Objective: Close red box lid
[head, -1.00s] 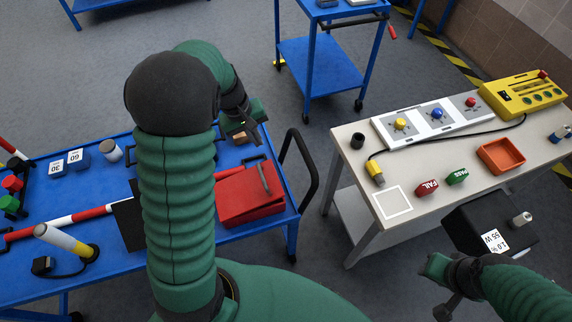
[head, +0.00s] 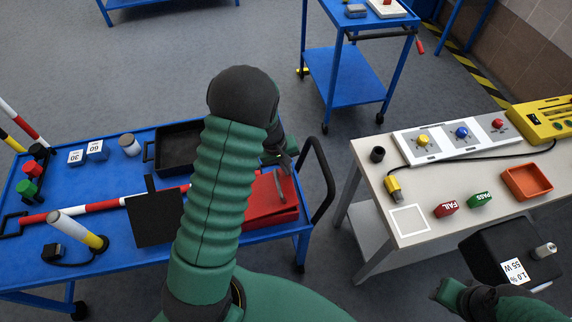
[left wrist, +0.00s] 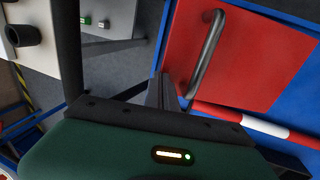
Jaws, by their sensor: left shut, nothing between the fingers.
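The red box (head: 262,220) sits at the right end of the blue cart. Its red lid (head: 262,190) lies over it with a grey bar handle on top (head: 282,186). I cannot tell whether the lid is fully flush. The lid also fills the upper right of the left wrist view (left wrist: 260,60), with its handle (left wrist: 207,55) near the fingers. My left gripper (head: 282,155) is shut and empty, close to the far edge of the lid; the wrist view shows its fingers (left wrist: 162,92) beside the lid's edge.
The blue cart (head: 95,195) holds a black tray (head: 178,147), a red-white bar and several small items. My left arm hides part of it. A pale table (head: 435,180) stands right, with a black labelled box (head: 500,245) by its front. Grey floor lies between them.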

